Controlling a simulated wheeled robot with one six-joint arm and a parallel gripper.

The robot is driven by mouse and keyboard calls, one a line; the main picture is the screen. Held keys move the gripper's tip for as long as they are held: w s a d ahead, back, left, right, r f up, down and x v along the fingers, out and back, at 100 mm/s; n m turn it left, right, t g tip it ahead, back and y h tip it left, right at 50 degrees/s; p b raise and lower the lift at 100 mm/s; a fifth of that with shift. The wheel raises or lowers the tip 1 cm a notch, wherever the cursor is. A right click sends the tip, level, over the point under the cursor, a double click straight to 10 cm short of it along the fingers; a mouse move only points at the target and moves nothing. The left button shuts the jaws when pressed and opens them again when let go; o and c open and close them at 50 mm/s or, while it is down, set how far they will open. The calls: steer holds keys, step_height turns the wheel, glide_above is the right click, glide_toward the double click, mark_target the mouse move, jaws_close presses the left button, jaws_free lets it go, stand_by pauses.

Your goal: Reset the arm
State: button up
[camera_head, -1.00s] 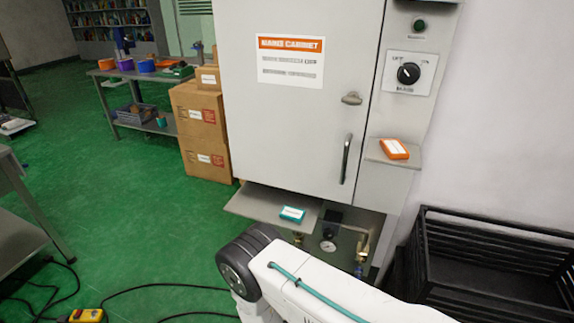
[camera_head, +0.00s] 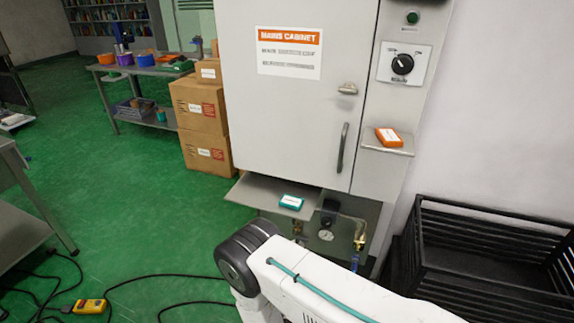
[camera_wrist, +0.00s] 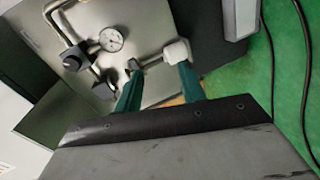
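My white arm (camera_head: 340,295) reaches across the bottom of the head view. My gripper is out of sight there, but its two teal fingers show in the wrist view (camera_wrist: 159,80). The fingers stand apart with nothing held between them. Beyond them is a panel with pipes, brass-coloured and dark fittings, and a round gauge (camera_wrist: 111,39). The gauge also shows in the head view (camera_head: 326,235), beneath the grey cabinet (camera_head: 300,120). The cabinet door is shut.
A teal box (camera_head: 291,202) lies on the low shelf and an orange box (camera_head: 389,138) on the side ledge. A black crate (camera_head: 490,250) stands at the right. Cables and a yellow pendant (camera_head: 90,306) lie on the green floor. Cartons (camera_head: 203,130) stand left of the cabinet.

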step_height(320, 180, down, 4)
steer(key=s+a+m+g+y, duration=0.2)
steer(key=s+g, duration=0.1)
steer(key=g, duration=0.2)
steer(key=s+a+r+m+g+y, duration=0.1)
steer(key=a+r+m+g+y, duration=0.15)
steer(key=a+r+g, duration=0.3)
step_height(320, 180, up, 24)
steer(key=s+d+f+m+g+y, duration=0.1)
steer(key=s+d+m+g+y, duration=0.15)
steer(key=g, duration=0.25)
steer(key=s+d+r+m, duration=0.1)
steer(key=s+d+r, duration=0.5)
steer(key=d+r, duration=0.3)
steer(key=s+d+r+m+t+h, duration=0.1)
steer(key=s+d+r, duration=0.5)
steer(key=r, duration=1)
steer(key=s+d+r+m+t+h, duration=0.1)
steer(key=s+d+r+m, duration=0.2)
steer(key=d+r, duration=0.9)
steer(key=s, duration=0.3)
steer(key=shift+s+d+r, duration=0.2)
steer(key=shift+s+d, duration=0.05)
steer(key=shift+d, duration=0.15)
